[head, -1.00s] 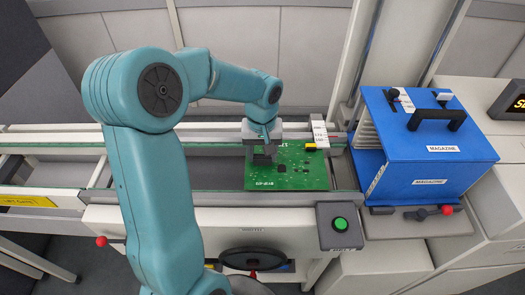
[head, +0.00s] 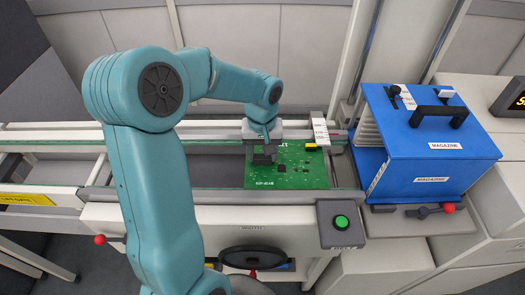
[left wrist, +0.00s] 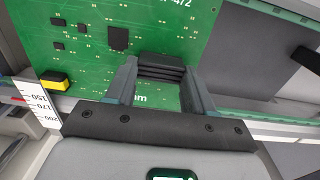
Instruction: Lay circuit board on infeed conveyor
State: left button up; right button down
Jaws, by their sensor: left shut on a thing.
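The green circuit board (head: 303,175) lies flat between the rails of the infeed conveyor (head: 215,188), at its right end near the blue magazine. My left gripper (head: 262,158) is over the board's left part, shut on a black part standing on the board. In the left wrist view the fingers of my left gripper (left wrist: 160,82) close around this ribbed black block, with the green circuit board (left wrist: 90,40) beneath. Whether the board rests fully on both rails cannot be told. My right gripper is not in view.
A blue magazine (head: 428,155) with a black handle stands right of the conveyor. A white scale (head: 320,130) stands at the far rail. A box with a green button (head: 341,222) and a black handwheel (head: 252,258) are at the front. The conveyor's left stretch is free.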

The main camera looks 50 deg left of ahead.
pick_arm(q)
jog(key=shift+f, duration=0.15)
jog(key=o, duration=1.4)
